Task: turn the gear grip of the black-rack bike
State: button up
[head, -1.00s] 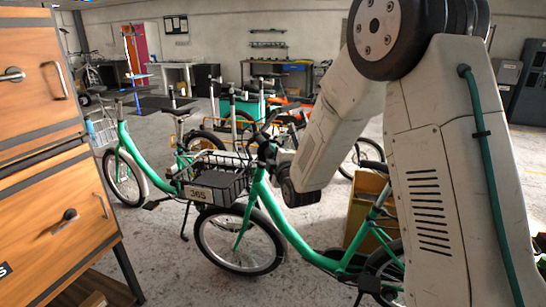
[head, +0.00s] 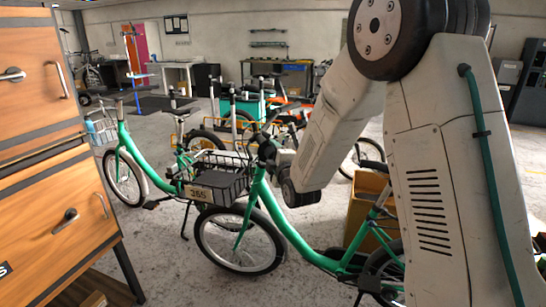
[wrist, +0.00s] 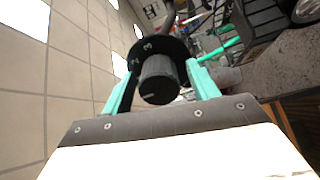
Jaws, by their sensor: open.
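My gripper (wrist: 162,72) is open, with one teal finger on each side of the grip. I cannot tell whether either finger touches it. In the head view, my arm hides the grip and most of the gripper.
A second green bike (head: 135,160) with a pale basket stands to the left. A wooden drawer cabinet (head: 45,150) fills the left edge. A brown box (head: 367,205) stands behind the black-rack bike, beside my arm. Floor is clear between the cabinet and the bikes.

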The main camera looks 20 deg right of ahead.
jog(key=s, duration=0.7)
jog(key=shift+s+d, duration=0.15)
jog(key=shift+s, duration=0.25)
jog(key=s+f+m+g, duration=0.35)
jog(key=f+g, duration=0.25)
jog(key=f, duration=0.3)
jog(key=s+m+g, duration=0.5)
jog(key=s+m, duration=0.1)
jog(key=s, duration=0.2)
jog(key=s+d+r+m+g, duration=0.1)
jog(key=s+r+m+g, duration=0.1)
jog(key=s+r, duration=0.3)
jog(key=s+d+r+m+g, duration=0.1)
jog(key=s+r, duration=0.4)
jog(key=s, duration=0.8)
jog(key=s+r+m+g, duration=0.2)
jog(key=s+r+m, duration=0.2)
jog(key=s, duration=0.6)
jog(key=shift+d+r+g+h, duration=0.3)
jog(key=shift+d+r, duration=0.1)
jog(key=shift+r, duration=0.15)
